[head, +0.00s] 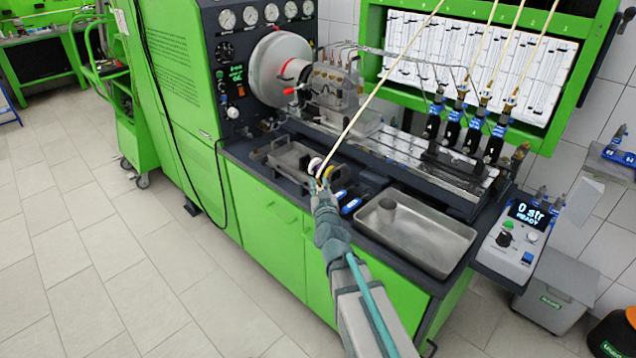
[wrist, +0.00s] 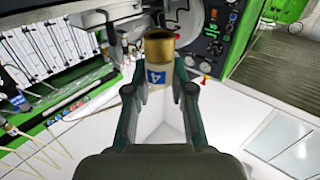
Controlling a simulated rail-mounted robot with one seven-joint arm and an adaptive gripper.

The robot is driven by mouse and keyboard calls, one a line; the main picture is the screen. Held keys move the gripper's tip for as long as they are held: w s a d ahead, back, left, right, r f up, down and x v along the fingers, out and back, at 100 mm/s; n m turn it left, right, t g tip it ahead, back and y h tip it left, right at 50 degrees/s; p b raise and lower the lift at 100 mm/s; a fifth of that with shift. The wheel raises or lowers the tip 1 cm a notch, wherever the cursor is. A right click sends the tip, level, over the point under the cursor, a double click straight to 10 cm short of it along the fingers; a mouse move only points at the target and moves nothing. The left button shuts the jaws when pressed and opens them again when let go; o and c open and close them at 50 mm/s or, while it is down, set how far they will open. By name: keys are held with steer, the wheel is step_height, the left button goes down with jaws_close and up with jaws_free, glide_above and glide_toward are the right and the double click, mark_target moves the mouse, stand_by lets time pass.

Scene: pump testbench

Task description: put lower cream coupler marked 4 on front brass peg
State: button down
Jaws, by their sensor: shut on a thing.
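In the wrist view, my gripper (wrist: 159,92) is shut on the cream coupler marked 4 (wrist: 157,98). The coupler has a blue label with a 4 and a brass-coloured open end, and sits upright between the two fingers. In the head view, my gripper (head: 321,182) is above the front of the bench. A long cream hose (head: 385,83) runs from it to the upper right. I cannot tell which is the front brass peg.
A grey steel tray (head: 425,245) with a cup lies right of my gripper. Blue-ended parts (head: 349,205) lie beside it, and an open metal frame (head: 290,160) lies to its left. Other cream hoses (head: 490,45) hang over the injectors. A control box (head: 515,238) stands at the right end.

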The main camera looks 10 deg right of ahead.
mark_target(321, 188)
steer(key=s, duration=0.1)
steer(key=s+r, duration=0.1)
steer(key=s, duration=0.1)
steer(key=shift+a+r+p, duration=0.1)
steer(key=shift+r+p, duration=0.15)
steer(key=shift+p, duration=0.05)
steer(key=shift+s+a+r, duration=0.15)
steer(key=shift+s+r, duration=0.05)
steer(key=shift+s, duration=0.1)
steer(key=shift+n+y, duration=0.3)
steer(key=shift+y, duration=0.2)
steer(key=f, duration=0.1)
steer(key=d+f, duration=0.1)
steer(key=f, duration=0.2)
steer(key=shift+s+d, duration=0.25)
steer(key=shift+s, duration=0.15)
steer(key=shift+r, duration=0.1)
